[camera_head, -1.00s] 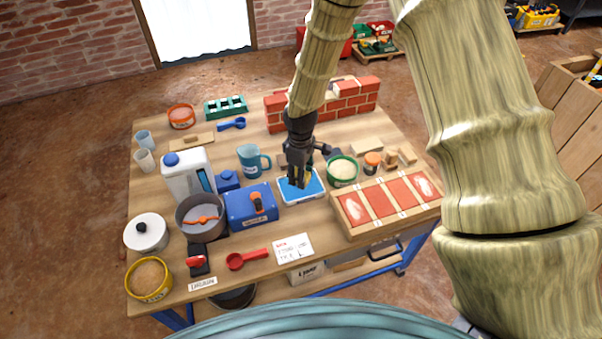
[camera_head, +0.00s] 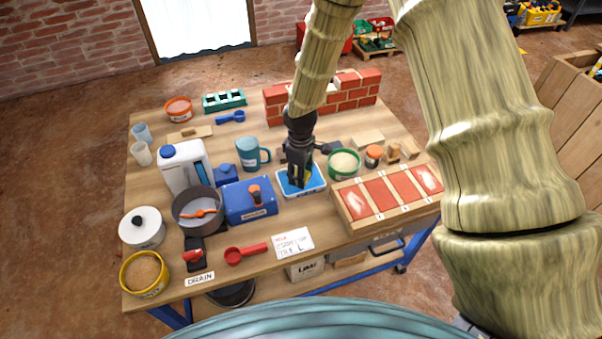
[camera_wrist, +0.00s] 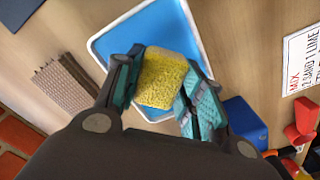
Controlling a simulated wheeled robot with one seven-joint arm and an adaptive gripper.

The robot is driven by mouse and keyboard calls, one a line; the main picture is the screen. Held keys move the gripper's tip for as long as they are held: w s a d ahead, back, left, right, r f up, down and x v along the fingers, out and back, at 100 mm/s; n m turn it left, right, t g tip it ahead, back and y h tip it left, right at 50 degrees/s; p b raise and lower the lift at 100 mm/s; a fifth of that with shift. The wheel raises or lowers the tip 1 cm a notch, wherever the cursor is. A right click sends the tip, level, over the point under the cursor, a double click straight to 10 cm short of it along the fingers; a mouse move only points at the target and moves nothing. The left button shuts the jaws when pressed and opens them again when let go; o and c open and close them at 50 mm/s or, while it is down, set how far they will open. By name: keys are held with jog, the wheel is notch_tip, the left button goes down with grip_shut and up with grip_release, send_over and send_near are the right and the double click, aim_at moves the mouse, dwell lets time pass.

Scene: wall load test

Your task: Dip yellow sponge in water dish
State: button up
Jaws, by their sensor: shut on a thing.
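The yellow sponge (camera_wrist: 162,78) is between the two fingers of my gripper (camera_wrist: 160,90), which is shut on it, in the wrist view. The water dish (camera_wrist: 98,44) is a white-rimmed tray with blue inside, directly behind the sponge in that view. In the head view my gripper (camera_head: 298,178) points down over the blue water dish (camera_head: 316,184), with a bit of yellow sponge (camera_head: 306,180) showing beside the fingers. Whether the sponge touches the water is not clear, as the fingers hide its lower side.
A blue box (camera_head: 250,202) stands close left of the dish. A green-rimmed tub (camera_head: 343,164) and a wooden frame with red brick panels (camera_head: 388,198) are to the right. A blue mug (camera_head: 250,153) is behind left. A written card (camera_head: 293,243) lies in front.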

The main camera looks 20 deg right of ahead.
jog(key=shift+f, duration=0.6)
dwell(2.7)
jog(key=shift+r+p, duration=3.2)
jog(key=shift+r, duration=0.4)
jog(key=s+m, duration=0.1)
jog(key=m, duration=0.1)
jog(key=s+a+r+m+p, duration=0.1)
jog(key=s+m, duration=0.3)
jog(key=shift+a+r+m+p, duration=0.2)
jog(key=shift+r+m+p, duration=0.1)
jog(key=shift+r+m, duration=0.1)
jog(key=shift+s+a+r+m, duration=0.1)
jog(key=shift+s+r+m, duration=0.05)
jog(key=shift+s+m, duration=0.45)
jog(key=shift+s+r+m, duration=0.15)
jog(key=shift+s+m, duration=0.2)
jog(key=shift+m, duration=0.35)
